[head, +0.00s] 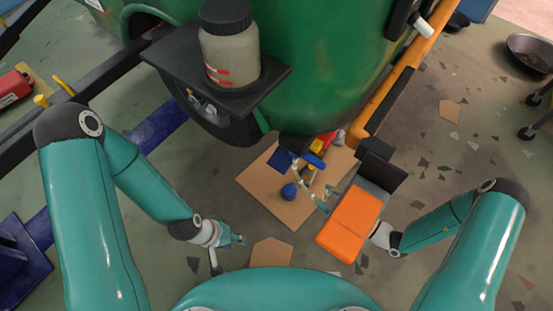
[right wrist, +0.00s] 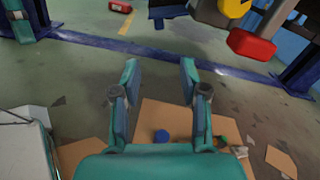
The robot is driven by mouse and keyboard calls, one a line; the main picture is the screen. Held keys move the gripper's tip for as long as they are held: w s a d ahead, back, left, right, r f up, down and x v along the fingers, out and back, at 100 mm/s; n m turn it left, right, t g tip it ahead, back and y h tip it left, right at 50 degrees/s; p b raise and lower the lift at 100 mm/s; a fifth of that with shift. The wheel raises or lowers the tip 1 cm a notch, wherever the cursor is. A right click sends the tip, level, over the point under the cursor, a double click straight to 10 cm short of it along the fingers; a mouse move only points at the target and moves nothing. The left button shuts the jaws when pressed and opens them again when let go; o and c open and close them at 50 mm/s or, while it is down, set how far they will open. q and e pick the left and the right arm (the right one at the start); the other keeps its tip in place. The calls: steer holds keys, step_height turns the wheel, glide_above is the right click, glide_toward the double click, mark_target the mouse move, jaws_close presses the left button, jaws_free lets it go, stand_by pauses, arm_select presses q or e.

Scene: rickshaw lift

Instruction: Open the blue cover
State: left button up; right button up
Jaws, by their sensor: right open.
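A small blue rounded piece (head: 289,191) sits on a brown cardboard sheet (head: 262,185) under the green vehicle body. It also shows on the cardboard in the right wrist view (right wrist: 161,136). A flat dark-blue piece (head: 281,161) shows just behind it; I cannot tell which blue part is the cover, or whether it is open. My right gripper (head: 328,198) is partly hidden by an orange-topped box, right of the blue rounded piece; in its wrist view (right wrist: 160,82) the jaws are open and empty. My left gripper (head: 236,239) is low, left of the cardboard, its jaws too small to read.
The orange-topped box (head: 352,222) is beside my right arm. A lidded jar (head: 232,60) stands on a black shelf (head: 165,55) above. Red and yellow parts (head: 318,146) lie beyond the blue piece. Dark scraps dot the floor at right. A blue beam (right wrist: 150,52) crosses the floor.

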mark_target(279, 166)
steer(key=x, duration=1.7)
steer(key=shift+a+r, duration=0.1)
steer(key=shift+a, duration=0.1)
